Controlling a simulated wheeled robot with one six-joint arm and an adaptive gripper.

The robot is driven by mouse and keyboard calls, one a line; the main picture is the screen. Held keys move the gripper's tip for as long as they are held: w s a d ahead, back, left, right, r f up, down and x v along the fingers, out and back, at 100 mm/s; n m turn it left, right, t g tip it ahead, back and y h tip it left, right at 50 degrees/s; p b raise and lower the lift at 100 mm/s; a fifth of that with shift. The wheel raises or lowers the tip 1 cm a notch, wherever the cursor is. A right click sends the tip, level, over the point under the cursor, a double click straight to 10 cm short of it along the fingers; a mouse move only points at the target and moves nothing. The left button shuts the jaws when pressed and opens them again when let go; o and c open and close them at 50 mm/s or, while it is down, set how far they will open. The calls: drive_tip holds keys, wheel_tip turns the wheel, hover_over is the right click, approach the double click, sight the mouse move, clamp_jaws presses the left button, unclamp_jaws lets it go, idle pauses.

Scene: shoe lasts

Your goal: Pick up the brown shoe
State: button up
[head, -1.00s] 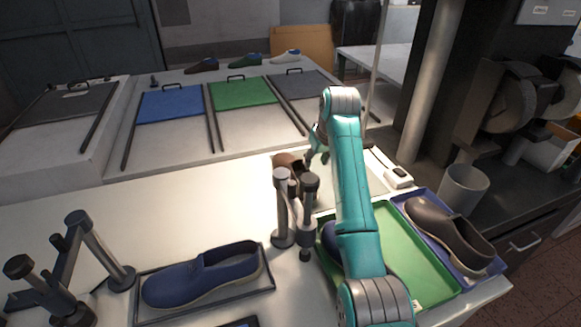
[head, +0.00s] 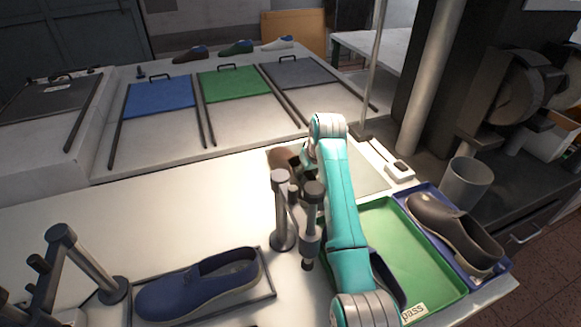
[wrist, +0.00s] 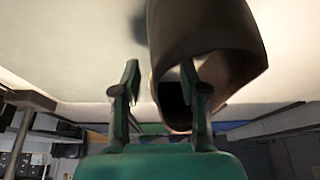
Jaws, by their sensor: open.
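A brown shoe (head: 281,158) lies on the white table beyond the dark post stand, partly hidden by my arm and gripper in the head view. In the wrist view the brown shoe (wrist: 205,30) is large and close, its dark opening facing my gripper. My gripper (wrist: 160,88) is open. Its right finger overlaps the shoe's opening and its left finger is outside the shoe, with part of the shoe showing between them. I cannot tell whether either finger touches it. In the head view my gripper (head: 306,158) is at the shoe's right side.
A dark post stand (head: 283,215) is close to my arm. A green tray (head: 420,255) holds a dark blue shoe (head: 387,277). A blue tray (head: 503,263) holds another brownish shoe (head: 452,232). A blue shoe (head: 200,285) lies front left. The table's left middle is clear.

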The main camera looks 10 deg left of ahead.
clamp_jaws()
drive_tip(key=shift+r, duration=0.1)
drive_tip(key=shift+r, duration=0.1)
